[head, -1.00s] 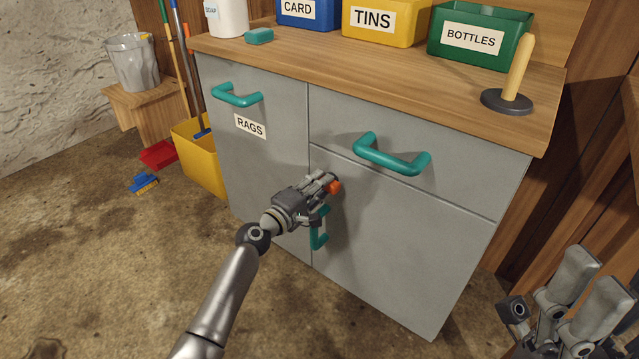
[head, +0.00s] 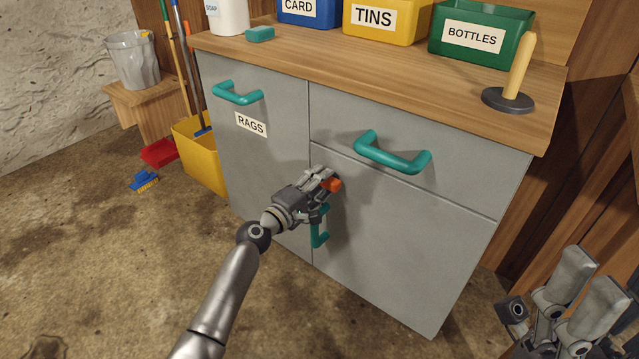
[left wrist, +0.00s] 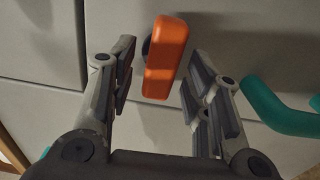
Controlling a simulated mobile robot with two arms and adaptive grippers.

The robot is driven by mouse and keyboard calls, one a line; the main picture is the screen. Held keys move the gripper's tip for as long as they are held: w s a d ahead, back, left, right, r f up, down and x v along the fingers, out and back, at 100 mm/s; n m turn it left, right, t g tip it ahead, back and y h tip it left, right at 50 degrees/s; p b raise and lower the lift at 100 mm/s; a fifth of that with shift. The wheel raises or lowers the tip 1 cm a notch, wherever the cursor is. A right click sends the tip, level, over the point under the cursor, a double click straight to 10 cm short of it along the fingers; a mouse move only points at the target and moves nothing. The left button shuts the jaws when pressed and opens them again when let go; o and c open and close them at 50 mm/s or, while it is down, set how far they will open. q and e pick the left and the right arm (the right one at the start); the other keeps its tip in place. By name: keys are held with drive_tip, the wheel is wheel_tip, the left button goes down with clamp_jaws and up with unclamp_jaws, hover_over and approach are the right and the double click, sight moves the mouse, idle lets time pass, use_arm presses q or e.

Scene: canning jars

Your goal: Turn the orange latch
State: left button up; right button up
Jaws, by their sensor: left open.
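The orange latch (left wrist: 165,58) is a small bar on the grey cabinet front, upright with a slight tilt in the left wrist view. In the head view the latch (head: 333,185) shows just past my left gripper's fingers. My left gripper (head: 322,183) is open at the cabinet. In the left wrist view its fingers (left wrist: 156,85) stand on either side of the latch, with a gap on each side. My right gripper (head: 583,292) is at the lower right of the head view, away from the cabinet, with its fingers apart.
A teal door handle (head: 319,228) is just below my left gripper, partly hidden by it. A teal drawer handle (head: 392,155) is above right. Another teal handle (head: 237,94) is above the RAGS label. A plunger (head: 513,80) and bins stand on the wooden top.

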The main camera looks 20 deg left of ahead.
use_arm(q)
drive_tip(key=v, duration=1.2)
idle(0.4)
